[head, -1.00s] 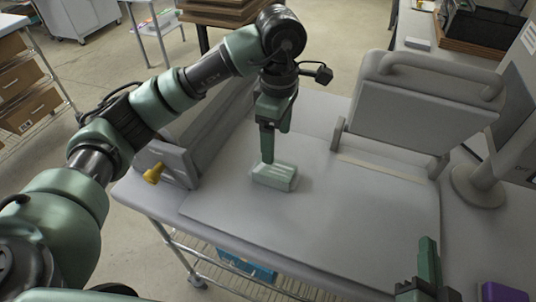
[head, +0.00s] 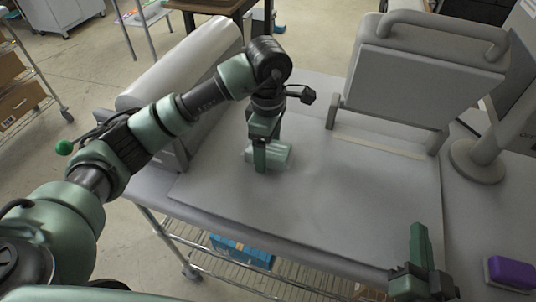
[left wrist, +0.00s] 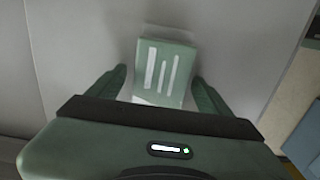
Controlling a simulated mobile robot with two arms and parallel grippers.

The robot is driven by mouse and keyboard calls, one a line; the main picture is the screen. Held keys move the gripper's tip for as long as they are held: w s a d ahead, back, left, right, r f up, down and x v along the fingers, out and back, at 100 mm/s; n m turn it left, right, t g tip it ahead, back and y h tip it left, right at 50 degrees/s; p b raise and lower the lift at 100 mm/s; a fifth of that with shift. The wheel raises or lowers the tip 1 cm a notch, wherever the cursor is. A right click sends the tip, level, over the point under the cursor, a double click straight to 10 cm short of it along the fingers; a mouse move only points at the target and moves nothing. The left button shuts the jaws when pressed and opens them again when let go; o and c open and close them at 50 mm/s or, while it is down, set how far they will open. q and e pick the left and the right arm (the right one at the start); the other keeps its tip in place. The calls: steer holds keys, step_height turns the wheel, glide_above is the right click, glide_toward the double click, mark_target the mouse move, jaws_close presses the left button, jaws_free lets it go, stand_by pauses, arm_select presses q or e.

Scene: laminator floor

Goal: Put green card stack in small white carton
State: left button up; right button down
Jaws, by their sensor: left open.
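The green card stack (head: 282,154), pale green with white stripes, lies on the grey table board. My left gripper (head: 262,165) points down at it and partly hides it in the head view. In the left wrist view the stack (left wrist: 165,72) shows between the two spread fingers (left wrist: 160,82), with gaps on both sides. The left gripper is open and not closed on it. My right gripper (head: 422,255) is at the lower right, away from the stack; its finger gap is unclear. I cannot make out a small white carton in either view.
A grey machine with a handle (head: 425,90) stands at the back right. A long white-grey roller body (head: 180,65) lies along the left edge. A purple block (head: 511,272) is at the right. A blue box (head: 242,250) is below the table. The board's middle is clear.

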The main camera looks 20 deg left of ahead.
arm_select(q)
steer(key=shift+c, duration=0.3)
steer(key=shift+r, duration=0.1)
jaws_close()
